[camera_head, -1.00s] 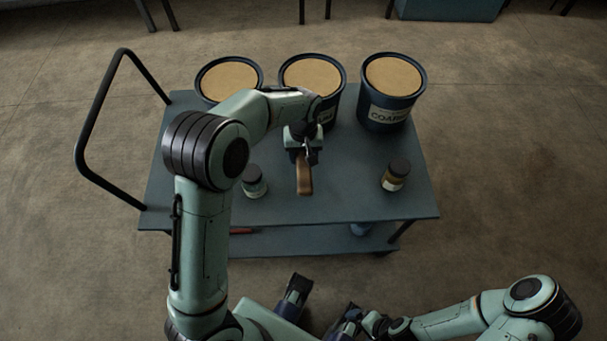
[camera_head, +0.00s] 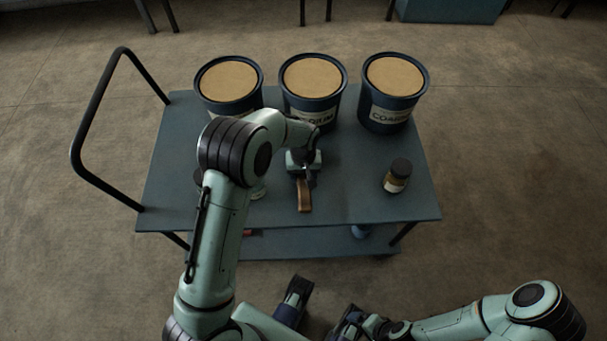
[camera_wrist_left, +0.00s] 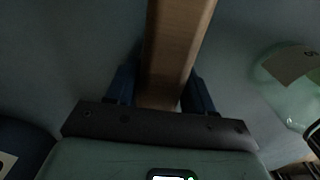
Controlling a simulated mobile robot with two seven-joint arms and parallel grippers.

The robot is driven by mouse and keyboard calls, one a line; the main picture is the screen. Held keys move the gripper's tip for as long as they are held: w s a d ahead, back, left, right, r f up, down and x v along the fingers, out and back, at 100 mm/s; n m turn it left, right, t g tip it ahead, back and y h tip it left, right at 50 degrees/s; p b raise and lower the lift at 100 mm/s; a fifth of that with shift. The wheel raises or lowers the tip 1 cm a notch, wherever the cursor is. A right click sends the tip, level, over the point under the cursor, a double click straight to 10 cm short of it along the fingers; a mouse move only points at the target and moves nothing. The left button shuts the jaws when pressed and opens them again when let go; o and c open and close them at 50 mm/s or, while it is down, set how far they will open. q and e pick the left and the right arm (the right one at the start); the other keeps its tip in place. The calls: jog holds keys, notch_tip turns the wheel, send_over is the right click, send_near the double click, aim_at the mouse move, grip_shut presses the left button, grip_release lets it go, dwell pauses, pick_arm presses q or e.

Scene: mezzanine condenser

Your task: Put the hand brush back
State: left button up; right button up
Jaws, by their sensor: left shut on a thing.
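The hand brush (camera_head: 304,198) shows as a brown wooden handle above the blue-grey cart top, its end pointing to the cart's front edge. My left gripper (camera_head: 304,178) is shut on it, in front of the middle tub. The left wrist view shows the wooden handle (camera_wrist_left: 174,50) between the two blue fingers (camera_wrist_left: 160,92). Bristles are not visible, and I cannot tell whether the brush touches the cart top. My right gripper (camera_head: 346,322) is low at the bottom of the head view, away from the cart; its fingers are unclear.
Three dark blue tubs stand along the back of the cart (camera_head: 350,205): left (camera_head: 228,82), middle (camera_head: 313,80) and right, labelled coarse (camera_head: 393,92). A jar (camera_head: 397,176) stands at right; another (camera_head: 258,190) is partly behind my left arm. A black handle (camera_head: 92,125) rises at left.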

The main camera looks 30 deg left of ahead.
pick_arm(q)
jog(key=shift+f, duration=0.15)
jog(key=o, duration=1)
jog(key=shift+r, duration=0.25)
notch_tip(320, 180, up, 12)
jog(key=shift+f+p, duration=0.1)
jog(key=shift+p, duration=0.85)
